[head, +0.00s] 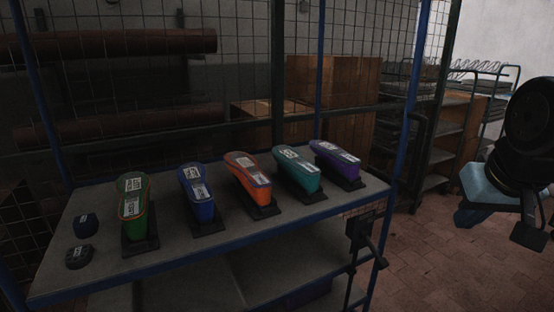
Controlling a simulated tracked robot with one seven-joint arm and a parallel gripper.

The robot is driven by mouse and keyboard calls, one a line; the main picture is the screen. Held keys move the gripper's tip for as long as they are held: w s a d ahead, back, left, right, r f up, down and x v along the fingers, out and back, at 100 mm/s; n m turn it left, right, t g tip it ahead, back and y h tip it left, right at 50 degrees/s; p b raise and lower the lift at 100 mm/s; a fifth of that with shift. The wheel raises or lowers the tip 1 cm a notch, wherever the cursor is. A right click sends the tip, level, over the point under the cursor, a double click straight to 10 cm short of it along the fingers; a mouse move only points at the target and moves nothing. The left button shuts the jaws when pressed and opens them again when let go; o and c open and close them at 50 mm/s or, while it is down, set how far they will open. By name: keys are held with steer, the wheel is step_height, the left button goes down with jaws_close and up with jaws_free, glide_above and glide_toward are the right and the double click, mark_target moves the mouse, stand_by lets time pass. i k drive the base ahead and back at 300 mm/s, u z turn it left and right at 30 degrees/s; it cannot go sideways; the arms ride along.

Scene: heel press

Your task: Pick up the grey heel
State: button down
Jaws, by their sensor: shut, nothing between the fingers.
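My gripper (528,237) is at the far right edge of the head view, below my black arm links, partly cut off by the frame. It appears shut and empty, and it is far to the right of the grey heel, beyond the shelf's right end.
A row of shoe forms on dark bases stands on the shelf: green (132,210), blue (197,190), orange (247,175), teal (298,172) and purple (336,162). Blue posts and wire mesh rise behind. A black clamp-like part (365,235) hangs at the right front.

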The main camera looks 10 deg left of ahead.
mark_target(77, 257)
steer(key=z, duration=1)
steer(key=i, duration=0.1)
steer(key=u, duration=3.1)
steer(key=k, duration=0.85)
steer(key=u, duration=0.2)
steer(key=i, duration=0.85)
steer(key=z, duration=0.15)
